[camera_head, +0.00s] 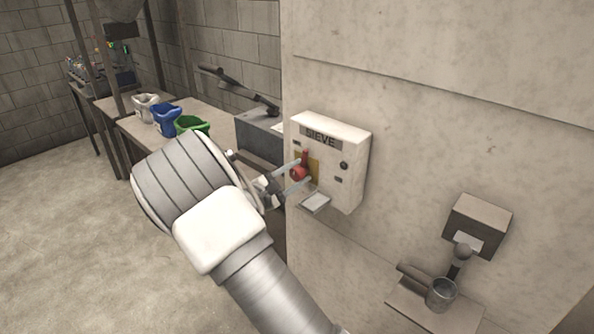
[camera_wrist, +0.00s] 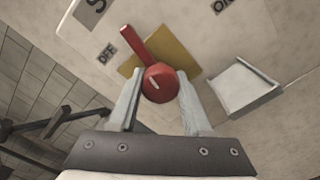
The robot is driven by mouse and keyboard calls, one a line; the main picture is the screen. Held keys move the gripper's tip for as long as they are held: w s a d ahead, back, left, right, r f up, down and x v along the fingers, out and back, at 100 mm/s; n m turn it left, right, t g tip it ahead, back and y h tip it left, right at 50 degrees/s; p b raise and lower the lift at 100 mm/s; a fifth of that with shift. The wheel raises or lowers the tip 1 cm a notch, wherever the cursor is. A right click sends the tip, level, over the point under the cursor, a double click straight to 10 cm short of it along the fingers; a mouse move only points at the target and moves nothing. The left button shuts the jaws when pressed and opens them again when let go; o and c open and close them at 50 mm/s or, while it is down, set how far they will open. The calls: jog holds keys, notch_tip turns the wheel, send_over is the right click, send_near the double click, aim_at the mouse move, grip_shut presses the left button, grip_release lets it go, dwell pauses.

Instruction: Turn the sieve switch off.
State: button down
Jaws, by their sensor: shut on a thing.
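The sieve switch (camera_head: 299,173) is a red round knob with a red lever, set on a yellow plate on a white box (camera_head: 327,140) marked SIEVE. My gripper (camera_head: 302,176) reaches the box from the left, with one finger on each side of the knob. In the wrist view, the fingers are shut on the red switch (camera_wrist: 160,82). Its lever slants up and left there, its tip nearer the OFF label (camera_wrist: 107,53) than the ON label (camera_wrist: 222,5). The yellow plate (camera_wrist: 178,58) is partly covered by the switch.
A small white ledge (camera_head: 316,202) sticks out below the switch. A grey box with a metal cup (camera_head: 441,293) is on the wall at lower right. The floor at left is clear.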

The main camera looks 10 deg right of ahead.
jog(key=shift+n+p, duration=0.3)
jog(key=shift+n, duration=0.6)
jog(key=shift+c, duration=1.7)
grip_release()
jog(key=b+v, duration=0.1)
jog(key=v, duration=1.6)
jog(key=shift+s+a, duration=0.15)
